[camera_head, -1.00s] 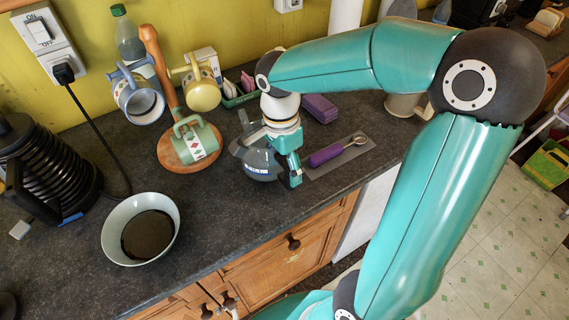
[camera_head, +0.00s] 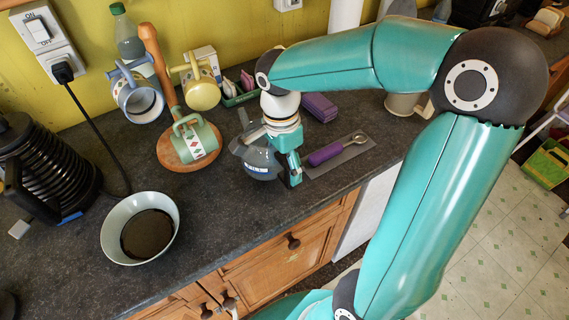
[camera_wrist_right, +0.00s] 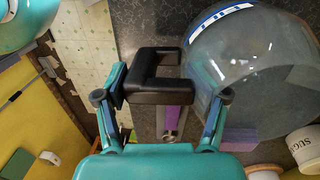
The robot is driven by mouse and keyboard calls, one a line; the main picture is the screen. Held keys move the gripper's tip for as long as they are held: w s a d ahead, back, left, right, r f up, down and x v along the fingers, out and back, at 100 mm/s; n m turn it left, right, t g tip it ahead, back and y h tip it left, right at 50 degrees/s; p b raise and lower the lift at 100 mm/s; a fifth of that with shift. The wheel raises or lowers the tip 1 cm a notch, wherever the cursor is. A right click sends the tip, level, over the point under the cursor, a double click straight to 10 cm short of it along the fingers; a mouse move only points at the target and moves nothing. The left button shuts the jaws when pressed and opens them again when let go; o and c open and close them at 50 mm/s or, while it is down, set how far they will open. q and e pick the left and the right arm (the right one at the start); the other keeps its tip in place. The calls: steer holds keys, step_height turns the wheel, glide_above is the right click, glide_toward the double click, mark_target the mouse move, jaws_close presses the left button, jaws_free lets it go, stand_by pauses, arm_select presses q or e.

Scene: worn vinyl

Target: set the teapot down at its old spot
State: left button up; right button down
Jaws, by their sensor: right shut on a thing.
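The teapot (camera_head: 258,163) is clear grey glass with a pale label band, near the middle of the counter in the head view. In the right wrist view its rounded glass body (camera_wrist_right: 262,75) fills the upper right, with its black handle (camera_wrist_right: 150,62) toward my fingers. My right gripper (camera_head: 294,175) is shut on the handle, at the pot's right side. It also shows in the wrist view (camera_wrist_right: 165,97), with a finger on each side of the handle. My left gripper is not in view.
A bowl (camera_head: 112,238) sits at front left. Counter between bowl and pot is bare, with its edge in front.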

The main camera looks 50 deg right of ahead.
steer(key=shift+f+b, duration=0.6)
stand_by(0.9)
jaws_free()
stand_by(0.4)
stand_by(0.4)
steer(key=shift+w+d+r+p, duration=0.1)
steer(key=shift+w+r+p, duration=0.1)
steer(key=shift+r+p, duration=1.65)
steer(key=shift+w+r+p, duration=0.15)
steer(key=shift+r+p, duration=1.3)
steer(key=shift+r, duration=0.7)
step_height(320, 180, up, 12)
steer(key=w, duration=0.1)
steer(key=shift+d, duration=0.15)
